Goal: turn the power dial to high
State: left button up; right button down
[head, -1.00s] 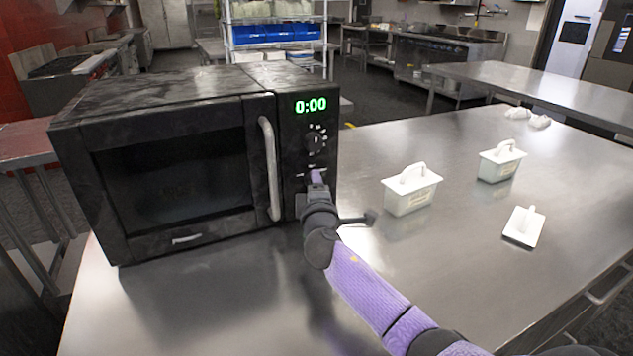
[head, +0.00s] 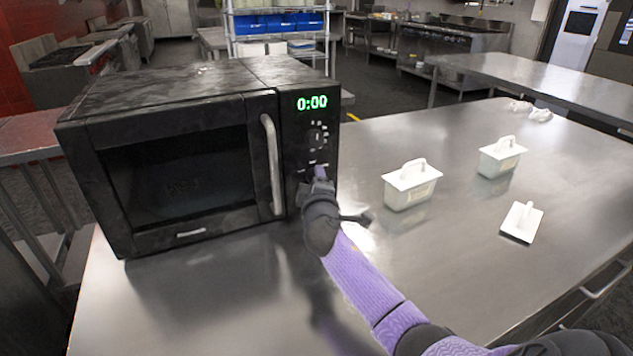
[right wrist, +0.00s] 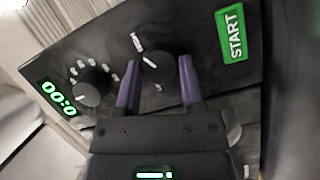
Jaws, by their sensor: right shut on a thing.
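The black microwave (head: 180,165) stands on the steel table, its door shut, with a green 0:00 display (head: 312,102). Its panel has two round dials. The upper dial (head: 317,138) has a ring of pale marks and also shows in the right wrist view (right wrist: 84,90). The lower dial (right wrist: 155,66) sits between it and the green START button (right wrist: 234,36). My right gripper (right wrist: 157,64) is shut on the lower dial, one purple finger on each side. In the head view my right gripper (head: 319,174) covers this dial. Its marks are too small to read. My left gripper is out of view.
The silver door handle (head: 272,165) stands out just left of my right gripper. Two white lidded containers (head: 411,188) (head: 501,158) and a loose white lid (head: 521,222) lie to the right. The table front is clear.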

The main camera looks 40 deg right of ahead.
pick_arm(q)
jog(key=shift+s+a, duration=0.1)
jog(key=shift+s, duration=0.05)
pick_arm(e)
jog(key=shift+c, duration=1)
grip_release()
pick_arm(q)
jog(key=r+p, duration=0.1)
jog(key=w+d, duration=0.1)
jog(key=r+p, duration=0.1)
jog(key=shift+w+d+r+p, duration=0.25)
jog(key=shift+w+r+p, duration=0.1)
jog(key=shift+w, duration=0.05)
pick_arm(e)
jog(key=v, duration=1)
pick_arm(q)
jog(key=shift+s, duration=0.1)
pick_arm(e)
jog(key=shift+f, duration=0.1)
